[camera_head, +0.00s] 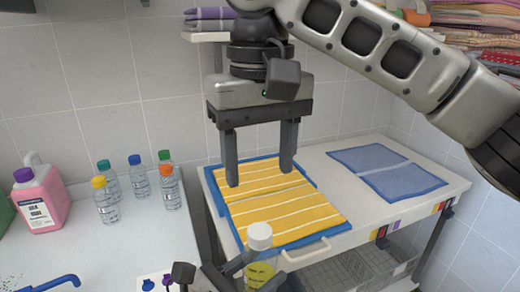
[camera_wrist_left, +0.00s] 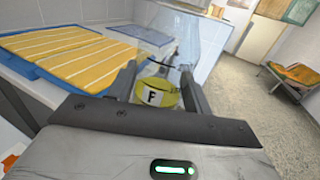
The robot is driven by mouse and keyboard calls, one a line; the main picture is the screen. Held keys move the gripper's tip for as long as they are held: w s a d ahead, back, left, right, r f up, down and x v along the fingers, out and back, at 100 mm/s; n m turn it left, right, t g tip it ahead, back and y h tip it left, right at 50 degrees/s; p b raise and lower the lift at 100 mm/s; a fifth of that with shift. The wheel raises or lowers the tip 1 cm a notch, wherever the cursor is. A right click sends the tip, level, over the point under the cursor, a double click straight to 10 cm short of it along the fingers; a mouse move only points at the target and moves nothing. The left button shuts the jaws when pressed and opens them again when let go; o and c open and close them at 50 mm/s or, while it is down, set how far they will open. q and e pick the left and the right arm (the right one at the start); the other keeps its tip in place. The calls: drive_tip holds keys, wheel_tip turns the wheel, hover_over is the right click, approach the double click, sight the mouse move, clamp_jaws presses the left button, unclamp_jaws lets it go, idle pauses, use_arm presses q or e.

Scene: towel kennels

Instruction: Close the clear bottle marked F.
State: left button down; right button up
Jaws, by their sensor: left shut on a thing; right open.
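The clear bottle marked F (camera_head: 261,271) stands roughly upright at the bottom middle of the head view, with a white cap (camera_head: 259,233) at its top. I cannot tell whether the cap is tight. My left gripper (camera_head: 246,279) is shut on the bottle. In the left wrist view the yellow label with a black F (camera_wrist_left: 156,97) shows between the fingers (camera_wrist_left: 160,88). My right gripper (camera_head: 260,176) is open and empty, pointing down over the yellow towel, behind and above the cap and apart from it.
A striped yellow towel (camera_head: 285,212) lies on a blue mat on the white cart (camera_head: 325,170). Blue pads (camera_head: 385,170) lie to its right. Several small bottles with coloured caps (camera_head: 140,178) and a pink jug (camera_head: 42,195) stand on the left counter. Folded towels (camera_head: 208,19) sit on a shelf.

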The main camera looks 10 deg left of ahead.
drive_tip(key=shift+r, duration=0.55)
drive_tip(key=shift+f, duration=0.1)
drive_tip(key=w+a+f+t+y, duration=0.25)
drive_tip(key=w+f+y, duration=0.4)
drive_tip(key=f, duration=0.45)
drive_tip(key=w+d+f+m+t+y, duration=0.2)
drive_tip(key=d+f+t, duration=0.45)
drive_tip(key=f, duration=0.35)
drive_tip(key=s+d+f+m+h, duration=0.1)
drive_tip(key=s+d+f+h, duration=0.1)
drive_tip(key=s+d+f, duration=0.5)
drive_tip(key=s+d+f+t+h, duration=0.1)
drive_tip(key=s+d+f+h, duration=0.2)
drive_tip(key=s+d+f, duration=0.5)
drive_tip(key=s+f, duration=0.4)
drive_tip(key=f, duration=0.3)
drive_tip(key=shift+f+m, duration=0.15)
drive_tip(key=shift+m, duration=0.25)
